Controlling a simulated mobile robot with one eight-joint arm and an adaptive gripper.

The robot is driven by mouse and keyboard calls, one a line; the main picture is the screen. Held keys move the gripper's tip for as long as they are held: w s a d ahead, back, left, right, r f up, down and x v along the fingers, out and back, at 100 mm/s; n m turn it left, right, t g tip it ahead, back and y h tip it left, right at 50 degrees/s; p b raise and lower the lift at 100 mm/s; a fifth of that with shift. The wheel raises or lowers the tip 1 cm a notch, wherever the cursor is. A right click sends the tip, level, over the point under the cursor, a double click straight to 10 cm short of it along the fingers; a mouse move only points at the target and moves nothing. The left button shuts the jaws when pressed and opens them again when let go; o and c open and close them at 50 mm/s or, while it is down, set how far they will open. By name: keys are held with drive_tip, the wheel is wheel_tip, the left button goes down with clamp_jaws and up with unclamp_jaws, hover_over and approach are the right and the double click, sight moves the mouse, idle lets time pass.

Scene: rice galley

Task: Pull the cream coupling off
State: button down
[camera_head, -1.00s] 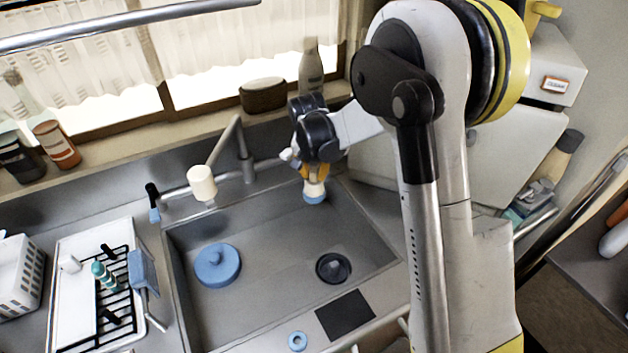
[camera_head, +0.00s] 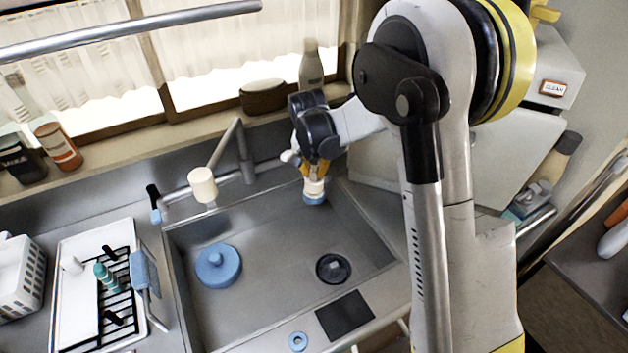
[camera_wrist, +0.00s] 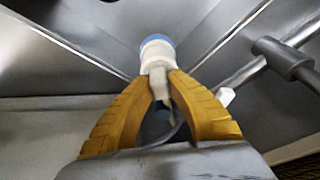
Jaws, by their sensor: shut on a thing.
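My gripper (camera_head: 316,171) is at the back right corner of the sink, with its yellow fingers pointing down. In the wrist view its fingertips (camera_wrist: 161,78) are shut on a cream coupling (camera_wrist: 157,55), a short round piece with a light blue end (camera_wrist: 157,39). The coupling also shows below the fingers in the head view (camera_head: 315,186), its blue end lowest. I cannot tell whether it is still joined to anything. Another cream cylinder (camera_head: 202,184) sits at the end of the tap's spout, away from my gripper.
The sink basin (camera_head: 265,240) holds a blue round lid (camera_head: 217,265) and a dark drain (camera_head: 333,268). A blue ring (camera_head: 297,341) and a black mat (camera_head: 345,316) lie at the front edge. A dish rack (camera_head: 110,290) stands left. The tap (camera_head: 240,150) is left of my gripper.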

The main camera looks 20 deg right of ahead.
drive_tip(key=shift+r, duration=0.3)
drive_tip(key=shift+w+d+p+v, duration=0.1)
drive_tip(key=shift+w+p+v, duration=0.05)
drive_tip(key=shift+p+v, duration=0.55)
drive_tip(key=shift+w+d+p+v, duration=0.15)
drive_tip(key=shift+p+v, duration=0.25)
drive_tip(key=shift+v, duration=0.5)
drive_tip(key=shift+w+d+p+v, duration=0.1)
drive_tip(key=shift+w+p+v, duration=0.1)
drive_tip(key=shift+p+v, duration=0.5)
drive_tip(key=shift+v, duration=0.85)
